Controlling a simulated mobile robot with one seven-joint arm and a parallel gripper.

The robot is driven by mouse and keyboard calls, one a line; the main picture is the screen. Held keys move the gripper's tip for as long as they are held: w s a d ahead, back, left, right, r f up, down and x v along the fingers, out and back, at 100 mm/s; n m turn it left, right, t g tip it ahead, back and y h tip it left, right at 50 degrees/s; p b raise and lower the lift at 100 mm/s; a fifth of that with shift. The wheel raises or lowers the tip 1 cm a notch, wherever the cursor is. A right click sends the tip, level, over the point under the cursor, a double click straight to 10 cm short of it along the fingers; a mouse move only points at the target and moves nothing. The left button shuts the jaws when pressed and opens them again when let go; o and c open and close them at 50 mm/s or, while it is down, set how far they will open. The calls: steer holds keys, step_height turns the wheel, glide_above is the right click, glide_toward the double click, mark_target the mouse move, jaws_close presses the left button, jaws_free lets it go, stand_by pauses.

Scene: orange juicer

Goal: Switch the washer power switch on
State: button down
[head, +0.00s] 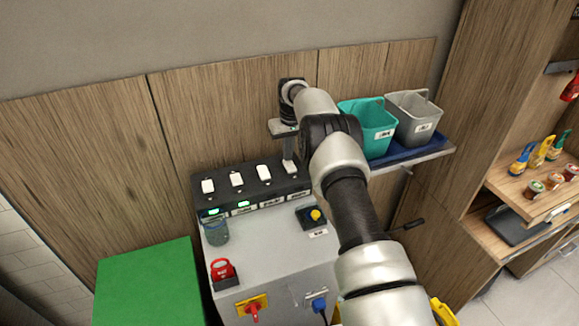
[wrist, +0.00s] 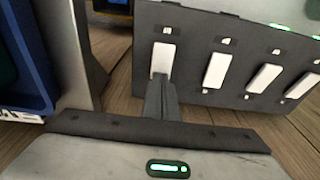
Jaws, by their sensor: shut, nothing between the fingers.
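A black switch panel (head: 250,189) with a row of white rocker switches stands at the back of a grey console. Labels are too small to read, so I cannot tell which one is the washer switch. My gripper (head: 289,164) is shut and empty at the rightmost switch, mostly covering it. In the wrist view, my fingertips (wrist: 162,80) overlap the end of that switch (wrist: 162,58); contact is unclear. The other switches (wrist: 217,70) are beside it. Green displays (head: 214,211) glow below the two leftmost switches in the head view.
Teal (head: 372,130) and grey (head: 414,118) buckets stand on a blue tray to the right. A green block (head: 150,285) is at left.

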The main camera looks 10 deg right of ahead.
steer(key=shift+f+b, duration=0.3)
steer(key=shift+f, duration=0.25)
step_height(320, 180, up, 7)
steer(key=p, duration=0.3)
steer(key=shift+p, duration=0.35)
stand_by(0.3)
steer(key=shift+r, duration=0.15)
